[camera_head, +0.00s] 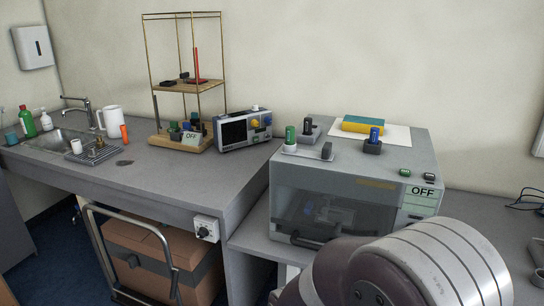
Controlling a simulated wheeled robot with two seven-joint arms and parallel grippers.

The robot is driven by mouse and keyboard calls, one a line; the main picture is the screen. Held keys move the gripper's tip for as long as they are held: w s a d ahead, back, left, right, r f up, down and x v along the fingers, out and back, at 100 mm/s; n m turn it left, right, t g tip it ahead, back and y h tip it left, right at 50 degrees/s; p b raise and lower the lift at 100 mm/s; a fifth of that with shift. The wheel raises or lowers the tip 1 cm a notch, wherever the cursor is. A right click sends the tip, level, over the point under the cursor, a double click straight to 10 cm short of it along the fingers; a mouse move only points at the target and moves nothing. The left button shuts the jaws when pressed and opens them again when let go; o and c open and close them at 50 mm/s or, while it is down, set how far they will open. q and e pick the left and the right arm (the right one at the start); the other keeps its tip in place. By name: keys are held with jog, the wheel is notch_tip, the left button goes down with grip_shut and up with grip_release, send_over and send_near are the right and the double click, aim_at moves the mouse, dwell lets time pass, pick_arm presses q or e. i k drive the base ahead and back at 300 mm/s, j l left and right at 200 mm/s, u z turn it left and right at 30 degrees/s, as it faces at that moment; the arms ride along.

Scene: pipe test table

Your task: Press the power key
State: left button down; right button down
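A grey box-shaped machine (345,166) with a dark see-through front stands on the counter right of centre. I cannot tell which key is the power key. Another OFF sign (191,137) is at the wooden stand on the left. Neither of my grippers is in view. A link of my arm covers the lower right, in front of the machine.
A yellow and blue block (362,124), small green and blue cylinders in holders and a white sheet are on the machine's top. An instrument with a dark screen (244,130) and a wire-framed stand (184,82) are to the left. A cart with a brown box (165,258) stands below.

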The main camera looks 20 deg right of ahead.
aim_at(427, 176)
jog(key=z, duration=1.3)
